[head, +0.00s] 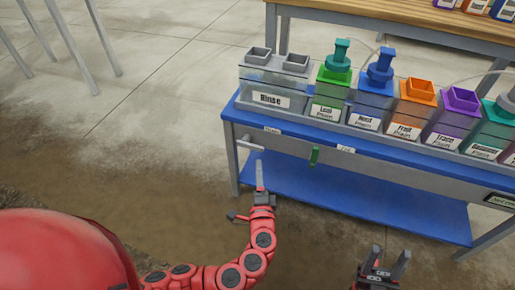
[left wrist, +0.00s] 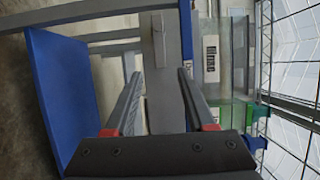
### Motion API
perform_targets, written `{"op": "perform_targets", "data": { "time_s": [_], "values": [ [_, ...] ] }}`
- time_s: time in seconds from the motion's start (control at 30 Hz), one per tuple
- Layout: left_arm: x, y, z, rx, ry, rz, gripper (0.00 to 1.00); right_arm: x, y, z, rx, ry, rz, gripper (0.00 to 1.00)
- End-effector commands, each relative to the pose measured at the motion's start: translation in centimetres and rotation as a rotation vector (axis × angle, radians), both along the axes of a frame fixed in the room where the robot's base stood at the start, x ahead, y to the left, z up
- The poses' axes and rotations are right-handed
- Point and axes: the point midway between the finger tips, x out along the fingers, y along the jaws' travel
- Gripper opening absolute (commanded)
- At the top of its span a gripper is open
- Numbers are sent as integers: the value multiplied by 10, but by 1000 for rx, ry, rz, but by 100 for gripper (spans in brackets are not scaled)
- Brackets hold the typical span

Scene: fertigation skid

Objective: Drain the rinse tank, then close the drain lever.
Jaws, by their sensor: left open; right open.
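The rinse tank (head: 262,86) is a clear grey box labelled "Rinse" at the left end of the blue bench; it also shows in the left wrist view (left wrist: 211,75). A pale grey lever (head: 250,145) sticks out from the bench front below it; in the left wrist view the grey lever (left wrist: 161,40) lies ahead of the fingers. My left gripper (head: 260,170) is open and empty, just below the lever and apart from it; its fingers (left wrist: 160,75) show in the left wrist view. My right gripper (head: 386,256) is open and empty, low in front of the bench.
A green lever (head: 314,156) hangs on the bench front to the right. Several coloured tanks stand in a row right of the rinse tank. A blue lower shelf (head: 370,200) lies under the bench.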

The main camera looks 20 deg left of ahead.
Motion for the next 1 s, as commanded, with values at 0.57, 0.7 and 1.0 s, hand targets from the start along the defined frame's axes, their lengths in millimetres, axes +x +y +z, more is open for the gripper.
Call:
{"op": "perform_targets", "data": {
  "time_s": [0.57,0.7,1.0],
  "values": [
    [95,35,0,-1,0,-2,55,2,7,-15,-37,2,18,50],
    [98,36,0,0,1,-2,55,3,7,-15,-39,3,18,50],
    [97,36,0,0,1,-3,35,3,7,-15,-39,4,18,50]
  ]
}}
